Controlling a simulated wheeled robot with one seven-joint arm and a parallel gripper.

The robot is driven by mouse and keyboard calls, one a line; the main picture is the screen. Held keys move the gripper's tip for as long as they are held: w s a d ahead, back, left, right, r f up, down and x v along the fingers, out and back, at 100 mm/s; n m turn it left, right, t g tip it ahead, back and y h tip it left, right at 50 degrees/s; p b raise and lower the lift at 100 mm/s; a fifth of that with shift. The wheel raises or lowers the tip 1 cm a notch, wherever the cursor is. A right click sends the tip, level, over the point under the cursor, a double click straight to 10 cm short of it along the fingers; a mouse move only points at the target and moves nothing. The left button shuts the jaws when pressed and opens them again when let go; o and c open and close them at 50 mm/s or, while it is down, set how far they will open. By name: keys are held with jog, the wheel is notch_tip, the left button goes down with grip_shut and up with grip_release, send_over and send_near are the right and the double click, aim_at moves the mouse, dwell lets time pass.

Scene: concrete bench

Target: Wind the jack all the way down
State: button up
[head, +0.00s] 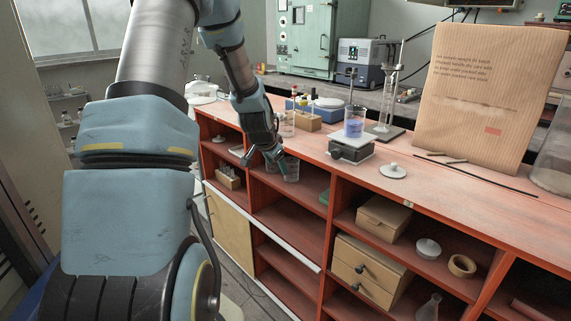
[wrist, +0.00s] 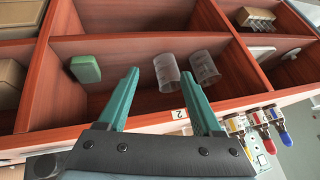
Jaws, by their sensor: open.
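The jack (head: 350,149) is a small dark lifting stand with a grey top plate on the red bench top. A glass beaker of blue liquid (head: 355,125) stands on it. I cannot make out the jack's knob clearly or how high the plate is. My gripper (head: 281,163) is in front of the bench's upper shelf opening, left of the jack and lower than it. In the wrist view my gripper (wrist: 161,78) has its two green fingers apart, with nothing held between them. The jack does not show in the wrist view.
Two clear beakers (wrist: 204,67) and a green block (wrist: 86,69) are in the shelf compartment before my fingers. A glass cylinder on a stand (head: 385,130) is behind the jack, with a white lid (head: 393,171) to its right. A large cardboard sheet (head: 485,105) stands further right.

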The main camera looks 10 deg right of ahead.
jog(key=shift+r, duration=0.2)
dwell(0.3)
jog(key=g+p, duration=0.2)
jog(key=p, duration=0.4)
send_near(337, 150)
jog(key=shift+m+y, duration=0.3)
jog(key=shift+y, duration=0.1)
jog(key=x, duration=0.9)
jog(key=shift+d+f, duration=0.2)
jog(key=shift+d, duration=0.2)
grip_shut()
